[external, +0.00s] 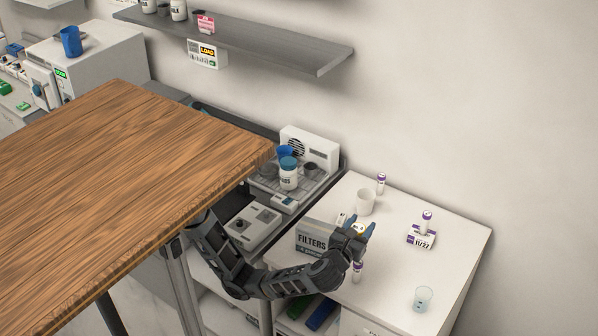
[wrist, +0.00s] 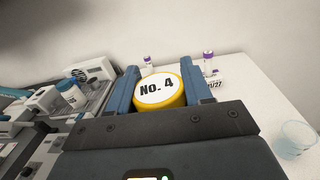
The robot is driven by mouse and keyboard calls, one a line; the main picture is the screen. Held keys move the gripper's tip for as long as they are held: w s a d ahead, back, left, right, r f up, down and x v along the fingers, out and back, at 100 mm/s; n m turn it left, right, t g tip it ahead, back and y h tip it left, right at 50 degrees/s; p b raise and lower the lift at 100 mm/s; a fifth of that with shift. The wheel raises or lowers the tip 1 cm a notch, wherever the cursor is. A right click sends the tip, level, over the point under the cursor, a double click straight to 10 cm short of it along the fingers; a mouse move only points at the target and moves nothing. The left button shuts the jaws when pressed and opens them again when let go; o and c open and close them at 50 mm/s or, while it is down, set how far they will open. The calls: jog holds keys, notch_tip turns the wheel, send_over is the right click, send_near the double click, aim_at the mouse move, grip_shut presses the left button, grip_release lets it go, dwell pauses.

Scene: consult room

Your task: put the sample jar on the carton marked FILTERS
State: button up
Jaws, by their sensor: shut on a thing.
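The jar with a yellow-rimmed white top marked NO. 4 (wrist: 160,88) sits between my two blue fingers in the wrist view. My gripper (wrist: 162,92) is shut on it. In the external view, my gripper (external: 359,229) is over the white table, at the right end of the carton marked FILTERS (external: 311,241). Only a little yellow of the jar (external: 359,227) shows there between the fingers. My wrist covers the carton's right end. I cannot tell whether the jar touches the carton. The carton is not clear in the wrist view.
A white cup (external: 365,202) and a purple-capped vial (external: 381,184) stand behind my gripper. Another vial tops a small box (external: 421,238) to the right. A clear glass (external: 423,298) stands near the front. A wooden top (external: 120,170) fills the left. The table between box and glass is bare.

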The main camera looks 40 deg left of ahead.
jog(key=s+a+r+n+y, duration=0.2)
jog(key=a+y, duration=0.1)
jog(key=a, duration=0.8)
jog(key=b, duration=0.1)
send_over(318, 224)
notch_tip(318, 224, down, 7)
jog(key=shift+w+f, duration=0.1)
jog(key=shift+f+b, duration=0.3)
jog(key=shift+f, duration=1.55)
jog(key=o, duration=1)
jog(key=shift+f, duration=0.15)
jog(key=shift+o, duration=0.2)
jog(key=v, duration=1.2)
jog(key=shift+r, duration=0.4)
